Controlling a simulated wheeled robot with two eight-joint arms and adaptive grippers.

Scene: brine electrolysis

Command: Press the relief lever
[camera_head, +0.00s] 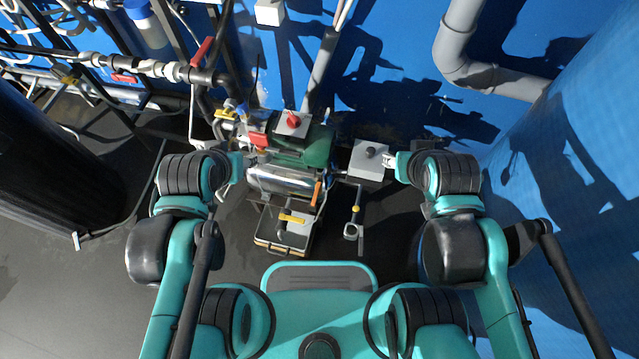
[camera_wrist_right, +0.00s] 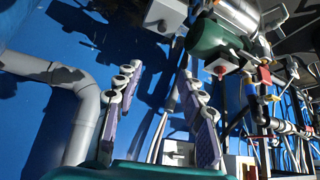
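Several levers are in the head view, and I cannot tell which is the relief lever. A red lever (camera_head: 259,139) sits at the left of the green motor (camera_head: 303,148). An orange lever (camera_head: 316,193) is at the right end of the silver cylinder (camera_head: 285,181). A yellow lever (camera_head: 291,219) lies below it. My right gripper (camera_head: 391,161) is just right of the grey box with a black knob (camera_head: 371,151); contact is unclear. In the right wrist view its fingers (camera_wrist_right: 165,95) are apart and empty. My left gripper (camera_head: 238,165) is beside the silver cylinder's left end; its fingers are unclear.
A pipe rack with another red lever (camera_head: 201,51) stands at the upper left. A grey pipe (camera_head: 462,55) bends along the blue wall at the upper right. A large blue tank (camera_head: 580,170) bounds the right side. Dark floor (camera_head: 60,275) is open at the lower left.

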